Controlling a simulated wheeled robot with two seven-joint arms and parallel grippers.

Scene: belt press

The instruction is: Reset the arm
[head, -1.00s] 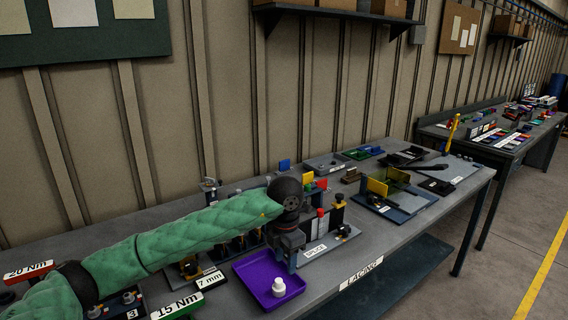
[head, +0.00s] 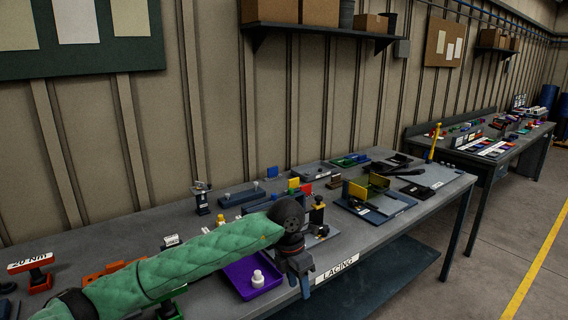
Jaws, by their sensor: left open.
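My left arm, in a green quilted sleeve, comes in from the lower left of the head view. Its gripper (head: 301,284) points down at the front edge of the workbench (head: 112,240), just right of the purple tray (head: 233,281). The gripper is open, and I see nothing between its fingers. A white knobbed piece (head: 257,279) stands in the purple tray, apart from the gripper. My right gripper is not in view.
Behind the gripper are a small dark fixture (head: 318,212) and a yellow-panelled fixture (head: 358,190). A "20 Nm" sign (head: 30,262) stands at left. A "LACING" label (head: 341,268) is on the front edge. A second bench (head: 484,158) stands beyond a floor gap.

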